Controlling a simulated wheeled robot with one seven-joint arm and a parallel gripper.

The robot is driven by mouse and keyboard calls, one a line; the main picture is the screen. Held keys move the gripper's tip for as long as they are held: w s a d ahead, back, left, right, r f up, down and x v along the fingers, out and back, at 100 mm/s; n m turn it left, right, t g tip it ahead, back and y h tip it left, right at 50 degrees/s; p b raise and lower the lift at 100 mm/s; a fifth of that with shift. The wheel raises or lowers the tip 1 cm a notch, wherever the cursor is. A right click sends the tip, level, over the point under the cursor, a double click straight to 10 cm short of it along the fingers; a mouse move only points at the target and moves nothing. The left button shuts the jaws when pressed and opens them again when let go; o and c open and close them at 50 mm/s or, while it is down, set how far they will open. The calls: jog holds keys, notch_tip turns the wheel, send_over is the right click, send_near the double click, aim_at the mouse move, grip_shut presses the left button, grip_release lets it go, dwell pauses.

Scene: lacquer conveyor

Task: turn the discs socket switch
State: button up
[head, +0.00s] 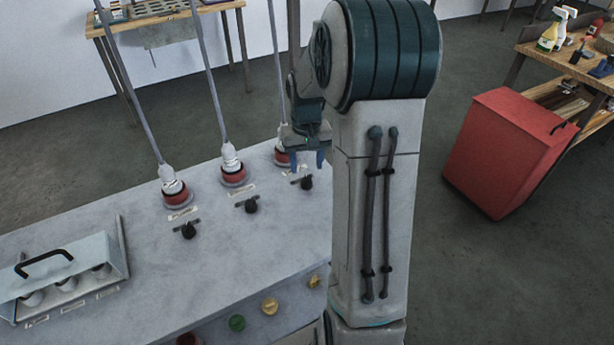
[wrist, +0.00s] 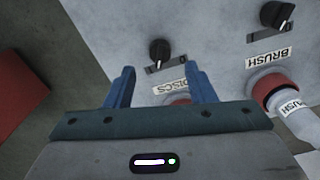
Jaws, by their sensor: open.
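The discs switch is a black rotary knob (wrist: 159,52) beside a white label reading DISCS (wrist: 171,87) in the wrist view. In the head view it is the rightmost black knob (head: 306,183) on the grey panel top. My gripper (wrist: 160,70) is open, its two blue fingers spread with a gap between them. In the wrist view the knob appears beyond the fingertips, in line with the gap, apart from both. In the head view my gripper (head: 308,158) hangs just above the knob. The red discs socket (head: 282,155) is partly hidden by my gripper.
The brush switch (wrist: 277,14) and brush socket (wrist: 270,88) stand beside it. Another knob (head: 188,230) and a plugged socket (head: 175,192) are farther left. A hinged cover with a black handle (head: 45,262) sits at the panel's left. A red cabinet (head: 507,150) stands at right on open floor.

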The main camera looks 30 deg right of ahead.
aim_at(306, 178)
notch_tip(306, 178, down, 6)
jog(key=shift+r, duration=0.15)
jog(key=c, duration=1)
